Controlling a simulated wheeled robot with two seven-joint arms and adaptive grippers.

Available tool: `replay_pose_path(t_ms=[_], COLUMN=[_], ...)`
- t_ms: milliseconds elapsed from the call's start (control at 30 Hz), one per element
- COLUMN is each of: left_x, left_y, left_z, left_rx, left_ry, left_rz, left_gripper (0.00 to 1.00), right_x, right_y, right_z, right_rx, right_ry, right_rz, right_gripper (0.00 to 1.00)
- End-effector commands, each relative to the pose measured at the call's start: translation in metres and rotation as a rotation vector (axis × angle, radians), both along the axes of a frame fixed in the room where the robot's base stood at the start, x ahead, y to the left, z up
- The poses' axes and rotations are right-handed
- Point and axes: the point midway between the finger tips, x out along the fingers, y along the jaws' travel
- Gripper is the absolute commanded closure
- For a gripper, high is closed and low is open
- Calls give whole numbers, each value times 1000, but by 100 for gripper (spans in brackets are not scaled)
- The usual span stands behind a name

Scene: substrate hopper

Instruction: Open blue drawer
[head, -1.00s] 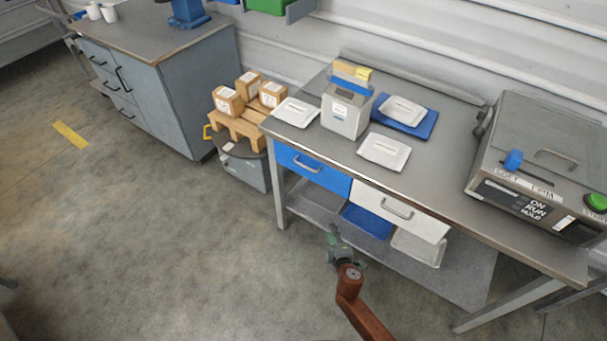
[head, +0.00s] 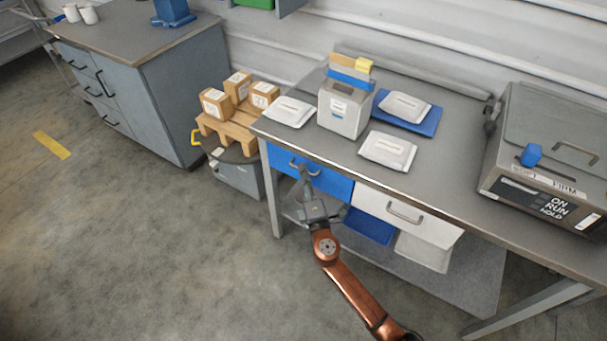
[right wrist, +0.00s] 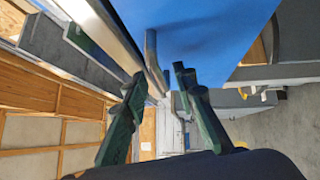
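The blue drawer (head: 336,184) is under the left part of the workbench top, its front about level with the white drawer (head: 415,215) beside it. It has a grey bar handle (head: 304,168). My right gripper (head: 304,178) is at this handle, coming from below and in front. In the right wrist view the blue drawer front (right wrist: 205,35) fills the top. Its handle (right wrist: 152,50) reaches between the two green fingers of my right gripper (right wrist: 160,84), which stand apart. Whether they touch the handle is unclear. My left gripper is out of view.
The workbench (head: 460,212) carries white packets, a grey box and a machine (head: 545,165) at right. Blue and white bins sit on its lower shelf. A grey bin (head: 238,178) with a pallet and boxes stands left of it. The floor in front is clear.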

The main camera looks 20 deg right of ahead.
Motion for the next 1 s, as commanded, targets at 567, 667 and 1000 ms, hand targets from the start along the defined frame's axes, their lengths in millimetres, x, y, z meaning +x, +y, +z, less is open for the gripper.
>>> replay_pose_path(t_ms=[567, 667, 1000], left_x=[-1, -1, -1], left_y=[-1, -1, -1], left_z=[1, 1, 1], left_rx=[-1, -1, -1], left_ry=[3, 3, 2], left_rz=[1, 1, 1], left_gripper=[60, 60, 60], right_x=[4, 4, 4], right_y=[-1, -1, -1], right_z=[0, 0, 0], right_rx=[0, 0, 0], right_ry=[1, 1, 2], right_rz=[0, 0, 0], right_gripper=[91, 98, 100])
